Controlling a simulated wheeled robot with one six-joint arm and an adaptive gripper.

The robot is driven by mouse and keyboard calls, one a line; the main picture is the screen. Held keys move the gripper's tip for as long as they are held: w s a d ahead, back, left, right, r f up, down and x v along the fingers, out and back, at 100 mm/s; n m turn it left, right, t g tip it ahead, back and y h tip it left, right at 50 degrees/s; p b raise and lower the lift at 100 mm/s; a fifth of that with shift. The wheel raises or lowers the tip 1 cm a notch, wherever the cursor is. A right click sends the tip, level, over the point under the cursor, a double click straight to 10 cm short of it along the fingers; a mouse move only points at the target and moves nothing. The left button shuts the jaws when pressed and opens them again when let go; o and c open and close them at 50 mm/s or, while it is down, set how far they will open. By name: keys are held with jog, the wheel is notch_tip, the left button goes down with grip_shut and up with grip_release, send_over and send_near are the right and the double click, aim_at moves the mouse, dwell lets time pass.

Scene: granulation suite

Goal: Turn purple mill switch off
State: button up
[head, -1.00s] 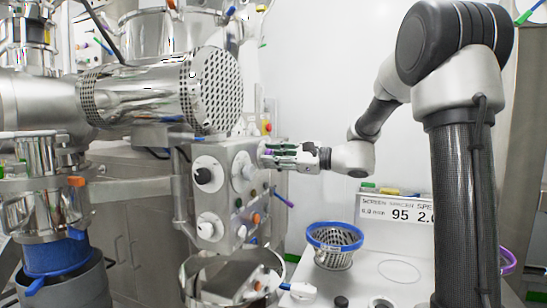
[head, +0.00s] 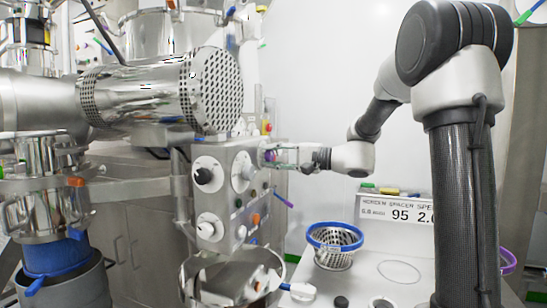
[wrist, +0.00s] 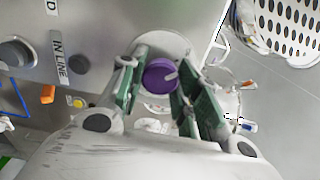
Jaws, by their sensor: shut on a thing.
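The purple mill switch (wrist: 160,75) is a round knob on a pale round plate on the side of the grey control box. In the wrist view it sits between the green pads of my gripper (wrist: 157,88), which is shut on it. In the head view my gripper (head: 278,156) reaches the box's right side from the right, and only a little purple of the switch shows between the fingers. The switch's exact angle is hard to read.
The control box (head: 225,190) carries black and white knobs on its front. A perforated steel drum (head: 215,90) hangs above it.

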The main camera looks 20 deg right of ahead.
jog(key=shift+n, duration=0.4)
jog(key=o, duration=1.1)
jog(key=shift+c, duration=0.2)
jog(key=shift+d, duration=0.1)
jog(key=v, duration=1.2)
